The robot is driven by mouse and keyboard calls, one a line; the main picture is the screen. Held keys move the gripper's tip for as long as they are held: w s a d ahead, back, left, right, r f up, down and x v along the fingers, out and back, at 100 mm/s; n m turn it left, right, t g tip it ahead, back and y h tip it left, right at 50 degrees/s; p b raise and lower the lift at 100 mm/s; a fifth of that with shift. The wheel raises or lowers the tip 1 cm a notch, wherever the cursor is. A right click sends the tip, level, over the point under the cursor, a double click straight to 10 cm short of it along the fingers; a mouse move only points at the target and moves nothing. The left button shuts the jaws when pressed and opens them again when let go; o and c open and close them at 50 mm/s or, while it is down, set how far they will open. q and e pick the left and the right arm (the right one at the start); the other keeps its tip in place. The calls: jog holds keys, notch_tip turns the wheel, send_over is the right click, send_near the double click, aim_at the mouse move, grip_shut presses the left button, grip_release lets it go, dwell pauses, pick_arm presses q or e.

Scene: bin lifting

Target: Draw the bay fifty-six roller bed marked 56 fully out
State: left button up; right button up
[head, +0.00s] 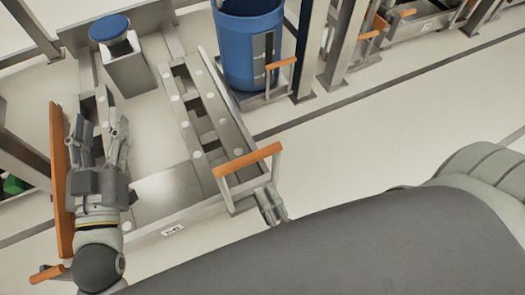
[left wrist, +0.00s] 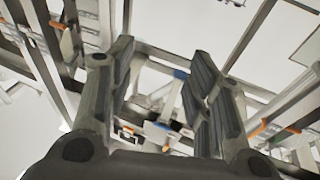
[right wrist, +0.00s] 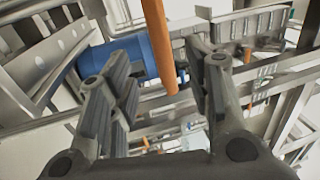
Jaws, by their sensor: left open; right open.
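The roller bed (head: 150,236) extends toward me at the left of the head view, with two grey rails of pale rollers. A small plate (head: 173,230) marks its front edge; its number is too small to read. An orange handle (head: 249,160) stands at its right front corner, and another orange handle (head: 48,273) at its left front. My right gripper (head: 268,194) is open just below the right handle, partly hidden by my arm. An orange bar (right wrist: 158,40) crosses between its fingers in the right wrist view; contact is unclear. My left gripper (head: 98,124) is open and empty above the left rail.
A blue bin (head: 250,45) stands in the bay to the right, behind an orange-handled frame. A blue round pad (head: 110,28) tops a post behind the bed. A long orange bar (head: 60,180) runs beside my left gripper. Open floor (head: 375,130) lies to the right.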

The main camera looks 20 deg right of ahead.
aim_at(248, 160)
pick_arm(q)
jog(key=r+t, duration=0.1)
jog(key=r, duration=0.1)
jog(key=s+r+t+h+b, duration=0.1)
jog(key=r, duration=0.1)
jog(key=shift+t, duration=0.3)
pick_arm(e)
jog(key=w, duration=0.3)
jog(key=w+r, duration=0.1)
jog(key=w, duration=0.3)
jog(key=w+r, duration=0.1)
jog(key=w, duration=0.2)
jog(key=shift+w+a, duration=0.25)
jog(key=shift+w, duration=0.15)
pick_arm(q)
jog(key=shift+d, duration=0.1)
pick_arm(e)
jog(key=shift+c, duration=0.2)
grip_shut()
